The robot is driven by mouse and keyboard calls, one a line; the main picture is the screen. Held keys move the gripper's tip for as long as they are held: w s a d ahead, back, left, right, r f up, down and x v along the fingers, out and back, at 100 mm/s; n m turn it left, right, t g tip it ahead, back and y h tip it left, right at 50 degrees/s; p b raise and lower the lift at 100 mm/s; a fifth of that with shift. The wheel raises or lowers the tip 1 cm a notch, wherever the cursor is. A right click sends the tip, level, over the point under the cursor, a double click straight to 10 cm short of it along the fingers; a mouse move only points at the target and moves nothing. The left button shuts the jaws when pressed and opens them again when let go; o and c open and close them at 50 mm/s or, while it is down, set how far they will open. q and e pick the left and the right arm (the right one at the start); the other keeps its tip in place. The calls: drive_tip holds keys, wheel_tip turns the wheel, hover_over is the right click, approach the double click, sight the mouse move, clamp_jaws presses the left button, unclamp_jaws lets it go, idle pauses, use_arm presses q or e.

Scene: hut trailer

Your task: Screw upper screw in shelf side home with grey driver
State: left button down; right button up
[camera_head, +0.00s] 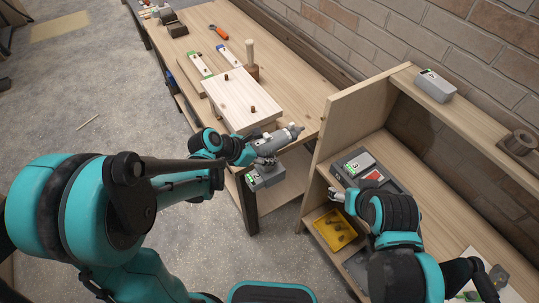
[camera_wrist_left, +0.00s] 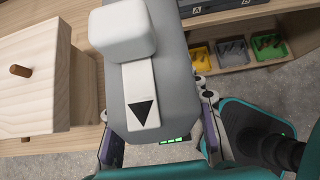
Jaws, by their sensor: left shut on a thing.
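The grey driver (camera_head: 285,137) is held at the near end of the workbench, its nose toward the right and its battery (camera_head: 266,178) hanging below. My left gripper (camera_head: 257,150) is shut on it. In the left wrist view the driver (camera_wrist_left: 165,85) fills the middle, with a white block and black triangle on top; my left gripper (camera_wrist_left: 160,138) has a finger on each side. The upright wooden shelf side (camera_head: 350,115) stands right of the driver's nose, apart from it.
A pale board (camera_head: 240,98) with brown pegs lies on the workbench (camera_head: 190,40) close behind the driver. The shelf holds a dark case (camera_head: 372,168) and a yellow bin (camera_head: 334,229). A grey box (camera_head: 434,85) stands on the top board. Floor at left is mostly clear.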

use_arm(q)
drive_tip(key=shift+d+r, duration=0.1)
drive_tip(key=shift+w+d+b, duration=0.25)
drive_tip(key=shift+w+d, duration=0.6)
drive_tip(key=shift+d, duration=0.3)
drive_tip(key=shift+w+d+b, duration=0.2)
drive_tip(key=shift+w+d, duration=0.6)
drive_tip(key=shift+d, duration=0.4)
drive_tip(key=shift+w+d, duration=0.35)
drive_tip(key=shift+d, duration=0.05)
drive_tip(key=shift+w+d, duration=0.25)
drive_tip(key=shift+d, duration=0.15)
idle(0.6)
drive_tip(key=shift+w+d+b, duration=0.2)
drive_tip(key=shift+b, duration=0.1)
idle(0.9)
